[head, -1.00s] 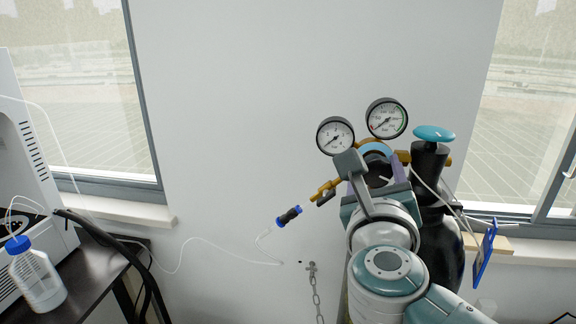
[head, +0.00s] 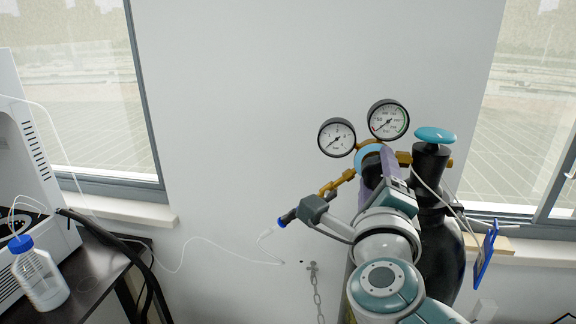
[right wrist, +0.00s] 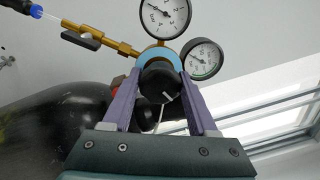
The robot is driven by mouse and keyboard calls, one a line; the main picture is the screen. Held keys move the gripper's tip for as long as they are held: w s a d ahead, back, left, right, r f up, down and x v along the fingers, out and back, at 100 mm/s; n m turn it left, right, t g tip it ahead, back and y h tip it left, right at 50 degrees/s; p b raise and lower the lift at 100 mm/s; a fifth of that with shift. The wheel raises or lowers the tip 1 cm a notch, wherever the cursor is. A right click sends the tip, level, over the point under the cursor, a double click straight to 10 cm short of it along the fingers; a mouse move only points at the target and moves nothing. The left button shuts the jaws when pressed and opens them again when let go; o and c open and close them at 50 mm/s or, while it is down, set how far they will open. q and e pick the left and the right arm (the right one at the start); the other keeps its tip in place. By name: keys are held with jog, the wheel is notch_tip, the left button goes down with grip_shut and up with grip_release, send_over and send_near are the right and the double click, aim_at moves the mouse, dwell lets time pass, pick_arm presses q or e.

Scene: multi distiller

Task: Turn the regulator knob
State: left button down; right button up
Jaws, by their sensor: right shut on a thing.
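The brass gas regulator (head: 404,158) is on the black gas cylinder (head: 446,243), with two round white gauges (head: 337,138) (head: 388,119) above it. The black regulator knob (right wrist: 159,80) shows between my purple fingers in the right wrist view, in front of a light blue ring (right wrist: 172,57). My right gripper (right wrist: 160,85) is shut on the knob, one finger on each side. In the head view my right gripper (head: 376,168) hides most of the knob, and the blue ring (head: 366,155) shows behind it. My left gripper is not in view.
A teal valve handwheel (head: 435,135) tops the cylinder close to the right of my gripper. A blue hose fitting (head: 283,222) with thin tubing lies to the left. A dark table with a blue-capped bottle (head: 38,275) is at lower left. A chain (head: 316,290) hangs on the wall.

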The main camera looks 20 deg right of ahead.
jog(key=n+p, duration=0.1)
jog(key=n, duration=0.5)
jog(key=shift+r+n+t, duration=0.15)
jog(key=shift+n+t, duration=0.15)
jog(key=shift+n, duration=0.1)
jog(key=n+y+p, duration=0.1)
jog(key=n, duration=0.2)
jog(key=shift+n, duration=1.7)
jog(key=o, duration=1.1)
jog(key=shift+o, duration=1.3)
jog(key=shift+f, duration=0.2)
